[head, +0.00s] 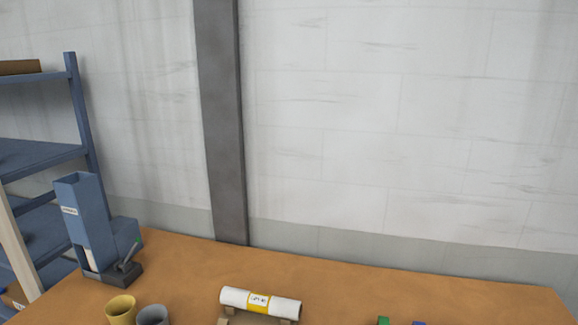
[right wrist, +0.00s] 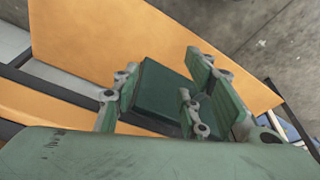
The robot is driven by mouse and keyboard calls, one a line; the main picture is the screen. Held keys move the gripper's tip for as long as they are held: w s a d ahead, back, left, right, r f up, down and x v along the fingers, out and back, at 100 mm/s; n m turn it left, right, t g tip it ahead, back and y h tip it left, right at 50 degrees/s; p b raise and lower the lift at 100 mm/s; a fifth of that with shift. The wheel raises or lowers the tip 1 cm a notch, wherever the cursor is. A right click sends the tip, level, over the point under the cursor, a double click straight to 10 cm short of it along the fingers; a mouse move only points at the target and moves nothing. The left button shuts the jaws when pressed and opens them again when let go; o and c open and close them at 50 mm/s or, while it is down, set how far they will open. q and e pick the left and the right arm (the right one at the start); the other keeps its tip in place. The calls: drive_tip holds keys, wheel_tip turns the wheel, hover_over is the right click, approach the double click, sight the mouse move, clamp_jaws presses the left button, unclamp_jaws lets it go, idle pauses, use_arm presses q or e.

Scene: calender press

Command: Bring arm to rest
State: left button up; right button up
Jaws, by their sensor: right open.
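My right gripper (right wrist: 163,92) shows in the right wrist view with its green fingers spread apart. I see nothing held between the fingers. An orange-brown table surface (right wrist: 100,40) lies beyond it, with grey floor past its edge. My arms and grippers do not show in the head view, and my left gripper is in neither view.
In the head view the orange table (head: 400,290) carries a white roll with a yellow label (head: 259,301), a yellow cup (head: 121,309), a grey cup (head: 153,315) and a blue upright holder (head: 84,222). Blue shelving (head: 88,130) stands at the left. A dark post (head: 221,120) runs up the wall.

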wheel_tip(320, 180, down, 16)
drive_tip(key=s+b, duration=0.3)
drive_tip(key=s+d+f+g+b, duration=0.1)
drive_tip(key=s+f+b, duration=0.1)
drive_tip(key=s+f, duration=0.6)
drive_tip(key=s+d+f+g+b, duration=0.1)
drive_tip(key=s+d+f+b, duration=0.1)
drive_tip(key=s+f, duration=0.7)
wheel_tip(320, 180, down, 6)
drive_tip(key=shift+s+d+f+b, duration=0.15)
drive_tip(key=shift+b, duration=0.3)
